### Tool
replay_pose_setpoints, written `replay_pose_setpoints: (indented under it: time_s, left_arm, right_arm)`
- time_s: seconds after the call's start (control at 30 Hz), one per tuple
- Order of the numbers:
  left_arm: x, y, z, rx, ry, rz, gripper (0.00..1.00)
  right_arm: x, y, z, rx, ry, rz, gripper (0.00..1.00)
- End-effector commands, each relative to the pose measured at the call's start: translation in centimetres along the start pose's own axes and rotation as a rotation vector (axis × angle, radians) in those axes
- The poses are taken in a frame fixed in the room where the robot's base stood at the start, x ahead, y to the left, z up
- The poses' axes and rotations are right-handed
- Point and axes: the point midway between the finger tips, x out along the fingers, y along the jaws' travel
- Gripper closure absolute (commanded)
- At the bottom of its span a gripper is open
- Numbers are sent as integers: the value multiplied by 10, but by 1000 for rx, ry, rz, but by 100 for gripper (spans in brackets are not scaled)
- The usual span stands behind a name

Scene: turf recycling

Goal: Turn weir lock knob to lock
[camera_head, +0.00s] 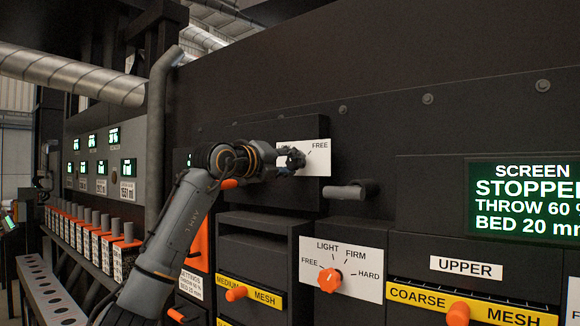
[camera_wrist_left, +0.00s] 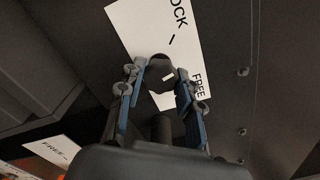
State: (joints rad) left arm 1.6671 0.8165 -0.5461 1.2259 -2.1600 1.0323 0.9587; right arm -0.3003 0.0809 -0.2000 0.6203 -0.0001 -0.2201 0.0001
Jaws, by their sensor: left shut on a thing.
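The weir lock knob (camera_wrist_left: 160,72) is a dark knob on a white plate (camera_head: 319,160), set on a black housing in the upper middle of the head view. The plate (camera_wrist_left: 150,35) reads FREE at one side, and the end of a second word, "OCK", shows in the left wrist view. My left gripper (camera_head: 291,159) reaches the plate from the left and largely hides the knob in the head view. In the wrist view the left gripper's fingers (camera_wrist_left: 160,88) are on both sides of the knob, shut on it. The knob's pointing direction is unclear. My right gripper is out of view.
A grey handle (camera_head: 345,192) sticks out just below the plate. Lower down is an orange knob (camera_head: 329,280) on a FREE, LIGHT, FIRM, HARD plate. A vertical pipe (camera_head: 156,150) stands left of my arm.

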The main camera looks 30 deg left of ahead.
Motion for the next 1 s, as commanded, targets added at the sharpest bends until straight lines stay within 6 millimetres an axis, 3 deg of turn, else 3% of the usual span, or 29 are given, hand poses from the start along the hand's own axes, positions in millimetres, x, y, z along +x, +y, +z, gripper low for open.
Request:
replay_pose_setpoints:
  time_s: [0.5, 1.0]
  left_arm:
    - [0, 0, 0, -425, 0, 0, 97]
    - [0, 0, 0, -571, -1, 1, 97]
  right_arm:
    - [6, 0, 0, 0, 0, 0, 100]
    - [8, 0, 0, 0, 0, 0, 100]
